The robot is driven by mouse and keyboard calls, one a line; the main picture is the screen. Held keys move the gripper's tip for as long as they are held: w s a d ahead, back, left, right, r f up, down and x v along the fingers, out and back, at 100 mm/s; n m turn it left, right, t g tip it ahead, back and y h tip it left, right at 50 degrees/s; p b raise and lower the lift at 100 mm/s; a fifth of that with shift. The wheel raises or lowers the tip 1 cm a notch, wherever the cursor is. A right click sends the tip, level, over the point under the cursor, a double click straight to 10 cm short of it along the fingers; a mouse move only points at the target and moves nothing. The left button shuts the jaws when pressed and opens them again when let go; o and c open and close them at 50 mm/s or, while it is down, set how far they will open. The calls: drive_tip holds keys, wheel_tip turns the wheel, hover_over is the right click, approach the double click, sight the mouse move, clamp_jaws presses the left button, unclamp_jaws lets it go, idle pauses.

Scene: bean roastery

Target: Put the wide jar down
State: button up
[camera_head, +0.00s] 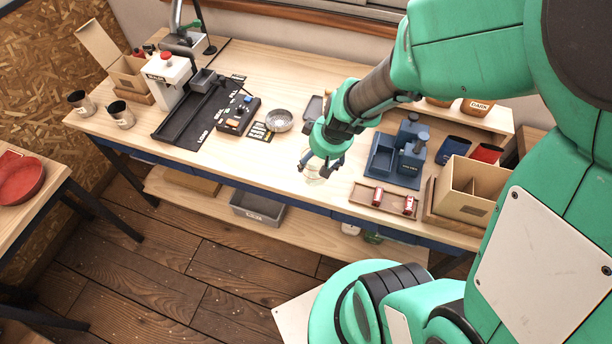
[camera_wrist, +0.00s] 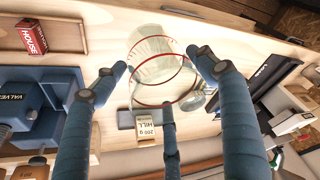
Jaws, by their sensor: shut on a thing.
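The wide jar (camera_wrist: 158,62) is clear glass with red bands, seen between my fingers in the wrist view. My gripper (camera_head: 322,165) is shut on it. In the head view the jar (camera_head: 314,179) shows only faintly under my gripper, near the front edge of the workbench (camera_head: 255,165). I cannot tell whether its base touches the bench top.
A wooden tray (camera_head: 365,193) with small red packets and a blue stand (camera_head: 380,160) are to the right. A metal bowl (camera_head: 280,120) and a black control box (camera_head: 238,115) are to the left. The bench front left of the jar is clear.

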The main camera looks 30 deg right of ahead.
drive_tip(key=s+a+f+n, duration=0.1)
drive_tip(key=s+a+f, duration=0.1)
drive_tip(key=s, duration=0.7)
drive_tip(key=shift+s+f+y, duration=0.3)
drive_tip(key=shift+f, duration=0.25)
drive_tip(key=w+d+f, duration=0.1)
drive_tip(key=w+d, duration=0.1)
drive_tip(key=w, duration=1.4)
drive_tip(key=shift+f, duration=0.25)
drive_tip(key=shift+s, duration=0.1)
drive_tip(key=shift+f+b, duration=0.45)
drive_tip(key=shift+f, duration=1.3)
drive_tip(key=shift+f, duration=0.15)
drive_tip(key=o, duration=1.4)
